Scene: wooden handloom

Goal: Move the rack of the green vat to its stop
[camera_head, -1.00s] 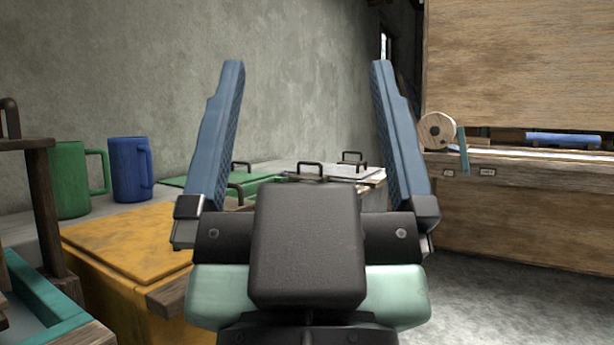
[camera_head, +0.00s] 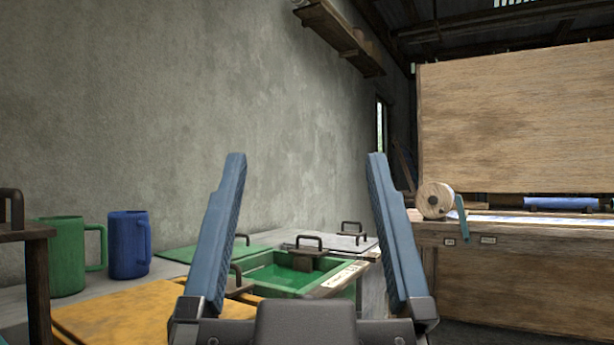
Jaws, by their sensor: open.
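The green vat (camera_head: 334,278) stands low ahead, seen between the fingers of my gripper (camera_head: 306,156). It is open at the top, with green inside. A dark handle on a brown block (camera_head: 306,256) shows at its far side; it looks like the rack, but I cannot tell how it sits. Another dark handle (camera_head: 236,276) shows at the left, partly behind my left finger. My gripper is open and empty, its blue fingers pointing up in the picture, apart from the vat.
A green lid (camera_head: 205,254) and a grey lid (camera_head: 338,244) with handles lie around the vat. A yellow-topped box (camera_head: 110,312), a green mug (camera_head: 65,262) and a blue mug (camera_head: 127,250) are at left. The wooden loom (camera_head: 520,130) stands at right.

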